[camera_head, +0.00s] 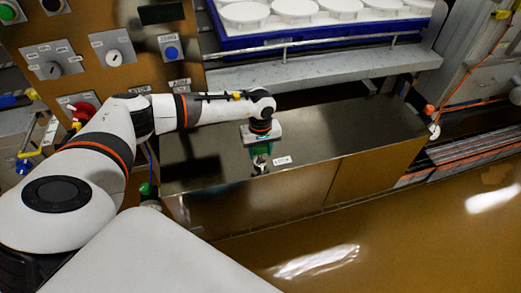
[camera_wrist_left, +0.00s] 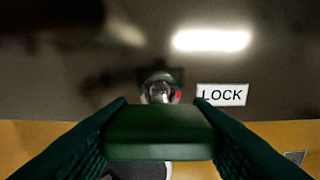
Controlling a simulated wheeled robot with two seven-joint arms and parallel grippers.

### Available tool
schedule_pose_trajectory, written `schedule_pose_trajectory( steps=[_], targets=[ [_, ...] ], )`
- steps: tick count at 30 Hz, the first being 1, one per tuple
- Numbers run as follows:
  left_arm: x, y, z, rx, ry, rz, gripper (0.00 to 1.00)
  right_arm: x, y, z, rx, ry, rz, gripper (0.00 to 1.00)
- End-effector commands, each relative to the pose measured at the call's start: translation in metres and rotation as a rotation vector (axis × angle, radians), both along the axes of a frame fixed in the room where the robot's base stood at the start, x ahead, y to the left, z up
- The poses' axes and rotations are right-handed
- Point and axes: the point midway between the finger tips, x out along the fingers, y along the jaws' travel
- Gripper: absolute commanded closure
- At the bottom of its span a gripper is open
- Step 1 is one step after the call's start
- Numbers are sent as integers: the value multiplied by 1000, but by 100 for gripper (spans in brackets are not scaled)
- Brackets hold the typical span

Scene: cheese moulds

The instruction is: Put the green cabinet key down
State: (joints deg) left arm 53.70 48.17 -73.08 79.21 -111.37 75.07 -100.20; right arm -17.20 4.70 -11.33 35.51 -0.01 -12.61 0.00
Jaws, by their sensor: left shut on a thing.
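The green cabinet key (camera_wrist_left: 158,132) shows in the left wrist view as a dark green block between the two fingers. My left gripper (camera_head: 260,147) is shut on it and points down over the front part of the dark cabinet top (camera_head: 330,125). A round metal lock (camera_wrist_left: 160,88) with a small red mark lies just beyond the key, beside a white "LOCK" label (camera_wrist_left: 222,95); the label also shows in the head view (camera_head: 283,160). The block hides any shaft, so I cannot tell whether the key is in the lock. My right gripper is not in view.
A brown control panel (camera_head: 110,30) with knobs and buttons stands at the back left. The cabinet top to the right of my gripper is clear.

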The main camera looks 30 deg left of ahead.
Motion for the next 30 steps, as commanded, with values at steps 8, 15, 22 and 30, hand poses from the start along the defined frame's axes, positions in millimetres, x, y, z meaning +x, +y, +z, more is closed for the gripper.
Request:
schedule_pose_trajectory(
  steps=[8,15,22,30],
  targets=[
    [0,0,-10,0,0,0,77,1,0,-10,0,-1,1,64],
    [0,0,-11,0,0,0,47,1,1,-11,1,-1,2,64],
    [0,0,-11,0,0,0,33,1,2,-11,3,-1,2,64],
    [0,0,0,0,0,0,33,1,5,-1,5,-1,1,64]
  ],
)
